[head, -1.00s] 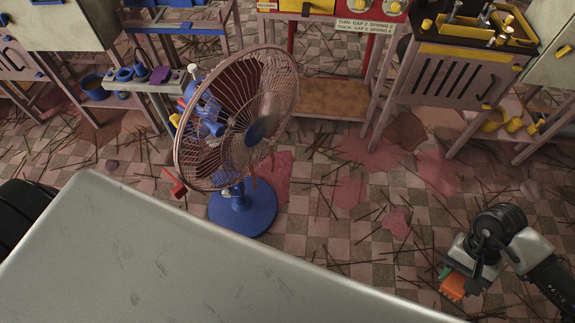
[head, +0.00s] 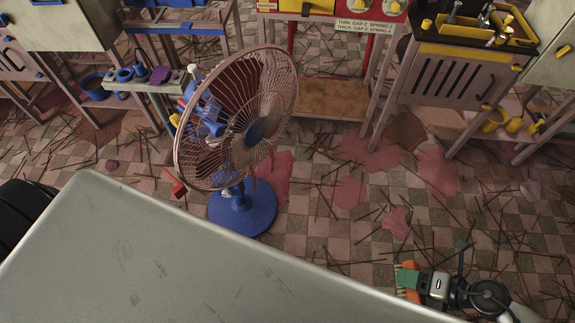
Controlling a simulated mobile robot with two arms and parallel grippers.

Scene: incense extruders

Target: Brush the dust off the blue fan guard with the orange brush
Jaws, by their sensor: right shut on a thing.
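A standing fan has a round blue base (head: 243,208) and a coppery wire guard (head: 284,88); the guard's hub (head: 256,132) is blue. The guard wires look coppery rather than blue, and dust on them is too small to tell. My right gripper (head: 420,283) is at the lower right, shut on the orange brush (head: 411,297). A green part shows in the middle of the brush, and its pale bristle edge faces left. The brush is well apart from the fan, to its lower right. My left gripper is not in view.
A large grey flat surface (head: 150,260) fills the lower left, between me and the fan. A small bench (head: 160,86) stands behind the fan at left. A wooden shelf stand (head: 330,99) and a yellow-trimmed workbench (head: 445,85) stand behind. Sticks and reddish stains cover the tiled floor.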

